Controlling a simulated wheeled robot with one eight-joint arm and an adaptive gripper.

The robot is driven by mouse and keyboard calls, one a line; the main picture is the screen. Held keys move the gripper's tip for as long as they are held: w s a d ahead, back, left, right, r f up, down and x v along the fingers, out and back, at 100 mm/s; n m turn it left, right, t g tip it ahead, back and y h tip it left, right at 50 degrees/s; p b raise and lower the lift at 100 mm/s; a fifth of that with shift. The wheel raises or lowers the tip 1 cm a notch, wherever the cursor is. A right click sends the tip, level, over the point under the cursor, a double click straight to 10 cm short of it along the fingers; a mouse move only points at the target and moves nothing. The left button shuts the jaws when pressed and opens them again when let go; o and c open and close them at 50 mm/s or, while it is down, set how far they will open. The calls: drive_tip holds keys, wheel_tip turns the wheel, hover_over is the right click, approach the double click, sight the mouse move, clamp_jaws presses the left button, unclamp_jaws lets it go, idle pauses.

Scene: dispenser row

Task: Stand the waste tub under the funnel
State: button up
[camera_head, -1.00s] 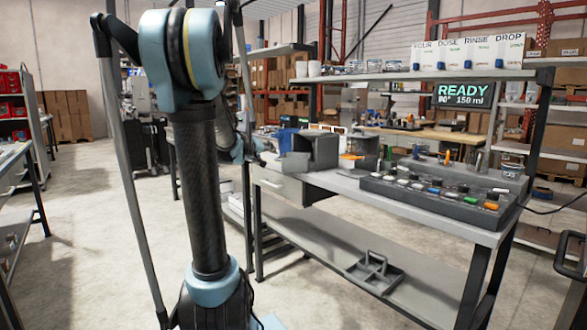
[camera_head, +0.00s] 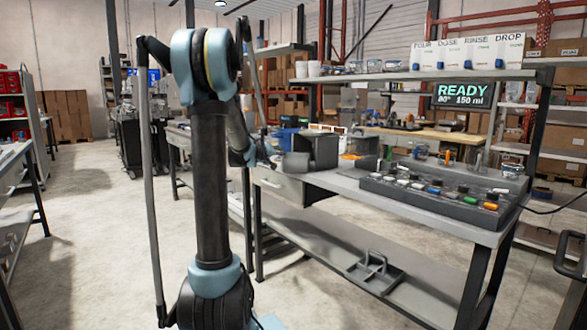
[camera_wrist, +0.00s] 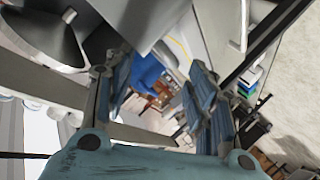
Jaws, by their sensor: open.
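My gripper (camera_wrist: 160,68) is open in the wrist view, its two ribbed blue-grey fingers apart with nothing held between them. A grey cone-shaped piece (camera_wrist: 42,32), which looks like the funnel, shows at the upper left of the wrist view, to the left of the fingers. A blue container (camera_wrist: 148,70) shows farther off, beyond the gap between the fingers. I cannot tell whether it is the waste tub.
The bench (camera_head: 420,213) carries a dark grey box (camera_head: 317,150) and a long rack (camera_head: 430,203) of small coloured items. A display (camera_head: 462,94) reads READY, 80°, 150 ml. A grey carrier (camera_head: 375,272) lies on the lower shelf. The floor left of my arm is open.

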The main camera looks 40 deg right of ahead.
sight(277, 158)
drive_tip(key=shift+f+x, duration=0.2)
drive_tip(key=shift+x, duration=2.4)
drive_tip(key=shift+w+a, duration=0.1)
drive_tip(key=shift+a, duration=0.05)
clamp_jaws()
drive_tip(key=shift+r, duration=0.1)
